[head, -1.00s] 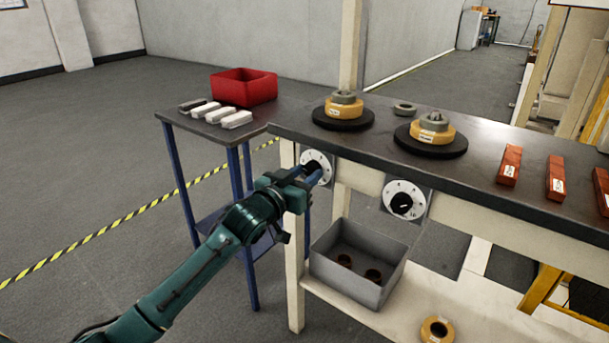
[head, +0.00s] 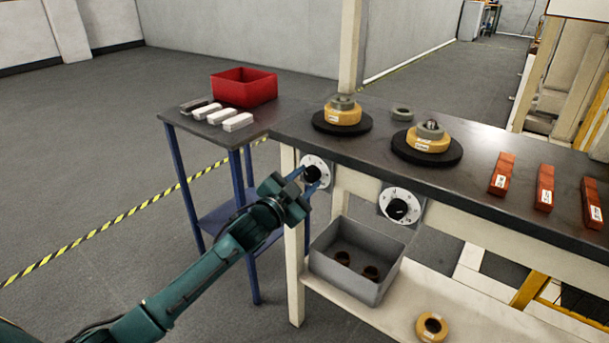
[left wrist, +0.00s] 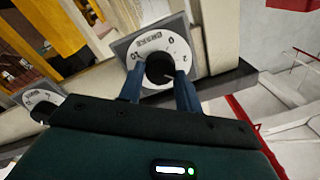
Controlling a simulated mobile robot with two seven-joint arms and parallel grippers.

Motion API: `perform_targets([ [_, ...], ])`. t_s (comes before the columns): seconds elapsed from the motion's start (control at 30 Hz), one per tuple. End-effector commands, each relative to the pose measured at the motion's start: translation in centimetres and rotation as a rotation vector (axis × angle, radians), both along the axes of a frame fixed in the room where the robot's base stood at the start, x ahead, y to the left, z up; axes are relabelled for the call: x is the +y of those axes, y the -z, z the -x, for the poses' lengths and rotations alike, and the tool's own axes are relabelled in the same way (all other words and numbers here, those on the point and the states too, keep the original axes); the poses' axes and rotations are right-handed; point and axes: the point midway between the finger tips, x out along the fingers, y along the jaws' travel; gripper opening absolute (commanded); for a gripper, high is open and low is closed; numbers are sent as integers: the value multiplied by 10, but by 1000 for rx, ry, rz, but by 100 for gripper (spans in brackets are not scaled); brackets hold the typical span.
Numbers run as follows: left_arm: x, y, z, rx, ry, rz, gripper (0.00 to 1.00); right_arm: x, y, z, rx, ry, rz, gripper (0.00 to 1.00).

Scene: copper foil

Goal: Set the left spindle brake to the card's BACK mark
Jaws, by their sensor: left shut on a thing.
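The left spindle brake is a round white dial (head: 316,167) with a black knob (head: 312,175), on the bench front below the left spool. In the left wrist view the same dial (left wrist: 178,42) carries dark lettering and numerals, and the knob (left wrist: 160,67) sits between my fingers. My left gripper (head: 303,181) is shut on this knob; it also shows in the left wrist view (left wrist: 158,85). The knob's pointer setting is too small to read. I cannot pick out the card with the BACK mark. My right gripper is not in view.
A second dial (head: 400,206) sits to the right. Two yellow spools (head: 343,115) (head: 428,143) stand on black discs on the bench (head: 470,172), with several red blocks (head: 543,187) farther right. A grey bin (head: 325,268) is below; a red bin (head: 243,86) stands on the side table (head: 262,118).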

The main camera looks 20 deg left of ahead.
Motion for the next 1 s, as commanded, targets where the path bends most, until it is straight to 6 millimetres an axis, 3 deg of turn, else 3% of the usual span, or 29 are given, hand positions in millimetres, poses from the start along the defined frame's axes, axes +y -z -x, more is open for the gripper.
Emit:
perform_targets([
  [0.43,0,1,0,-87,1,-240,11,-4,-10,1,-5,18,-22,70],
  [1.0,0,1,0,-103,0,-284,11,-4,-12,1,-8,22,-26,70],
])
